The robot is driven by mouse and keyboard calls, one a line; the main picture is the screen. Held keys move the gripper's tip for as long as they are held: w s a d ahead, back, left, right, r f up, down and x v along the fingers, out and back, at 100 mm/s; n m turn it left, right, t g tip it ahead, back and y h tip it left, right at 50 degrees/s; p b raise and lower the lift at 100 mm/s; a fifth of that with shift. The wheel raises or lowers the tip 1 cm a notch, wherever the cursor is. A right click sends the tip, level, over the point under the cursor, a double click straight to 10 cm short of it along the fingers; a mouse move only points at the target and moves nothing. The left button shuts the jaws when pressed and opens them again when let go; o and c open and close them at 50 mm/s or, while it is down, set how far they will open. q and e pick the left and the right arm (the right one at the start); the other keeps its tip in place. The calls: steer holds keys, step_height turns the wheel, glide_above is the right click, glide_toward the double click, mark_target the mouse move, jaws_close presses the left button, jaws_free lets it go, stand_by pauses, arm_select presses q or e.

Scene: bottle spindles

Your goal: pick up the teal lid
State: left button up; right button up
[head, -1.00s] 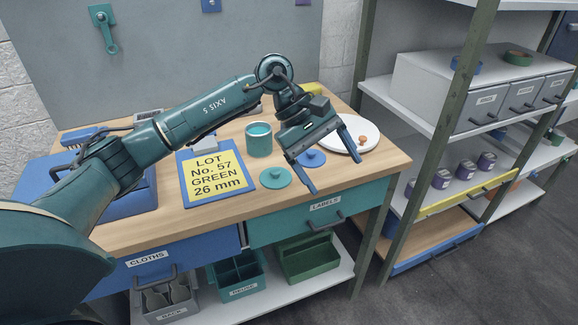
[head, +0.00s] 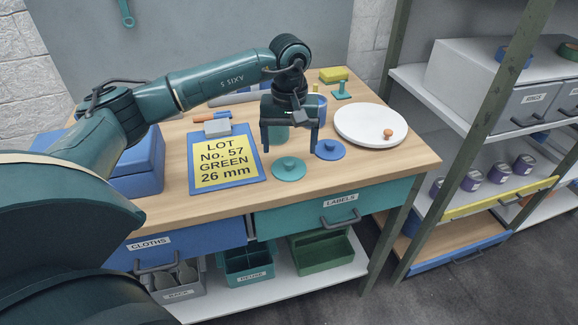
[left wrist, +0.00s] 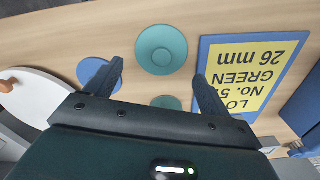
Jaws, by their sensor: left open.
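The teal lid (head: 288,169) lies flat on the wooden bench top, a round disc with a small knob. It also shows in the left wrist view (left wrist: 161,50), just beyond the fingertips and between them. My left gripper (head: 290,152) points down above the bench, open and empty, behind and over the lid, not touching it. It also shows in the left wrist view (left wrist: 161,74). A blue lid (head: 329,150) lies just right of the teal lid. A teal cup (head: 277,134) stands behind the gripper, partly hidden by it. My right gripper is in no view.
A blue clipboard with a yellow sheet (head: 227,166) lies left of the lid. A white round board (head: 370,125) with a small knob lies to the right. A blue cup (head: 319,108) stands behind the gripper. Bare wood lies in front of the lid.

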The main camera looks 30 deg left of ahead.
mark_target(289, 161)
arm_select(q)
step_height(289, 161, down, 4)
steer(key=shift+s+f, duration=0.15)
steer(key=shift+f, duration=0.05)
steer(key=shift+c, duration=0.2)
steer(key=c, duration=0.7)
